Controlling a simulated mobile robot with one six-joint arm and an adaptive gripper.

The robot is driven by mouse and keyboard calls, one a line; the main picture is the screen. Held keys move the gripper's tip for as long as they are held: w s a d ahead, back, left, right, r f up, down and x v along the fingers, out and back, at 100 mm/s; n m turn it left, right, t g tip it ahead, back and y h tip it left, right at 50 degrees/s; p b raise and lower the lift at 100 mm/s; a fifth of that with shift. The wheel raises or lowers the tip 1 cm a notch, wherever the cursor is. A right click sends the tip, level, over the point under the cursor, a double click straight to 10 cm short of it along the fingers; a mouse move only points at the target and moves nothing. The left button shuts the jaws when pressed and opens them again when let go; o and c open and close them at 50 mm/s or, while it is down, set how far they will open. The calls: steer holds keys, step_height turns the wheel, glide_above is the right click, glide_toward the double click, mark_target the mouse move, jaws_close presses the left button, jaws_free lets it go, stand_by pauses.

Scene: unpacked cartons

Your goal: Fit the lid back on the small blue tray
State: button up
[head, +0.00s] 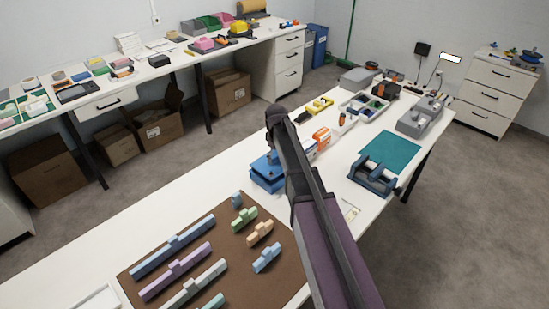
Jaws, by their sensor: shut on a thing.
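The small blue tray (267,181) stands on the white workbench, left of my arm. A lighter blue piece at its top, which looks like the lid (262,163), is over it. From here I cannot tell whether the lid is level or seated all round. My gripper (273,152) is just above the tray, pointing down, mostly hidden behind my own dark arm. It appears shut on the lid. The fingertips and the right side of the tray are covered by the arm.
A brown board (212,262) with several coloured bars lies in front. An orange-and-white tool (321,139) stands close behind the tray. A blue holder (371,175) and teal mat (391,152) lie right.

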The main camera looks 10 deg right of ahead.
steer(key=shift+f+b, duration=1.2)
steer(key=shift+f, duration=0.05)
steer(key=o, duration=1)
steer(key=shift+r, duration=0.1)
steer(key=shift+o, duration=0.2)
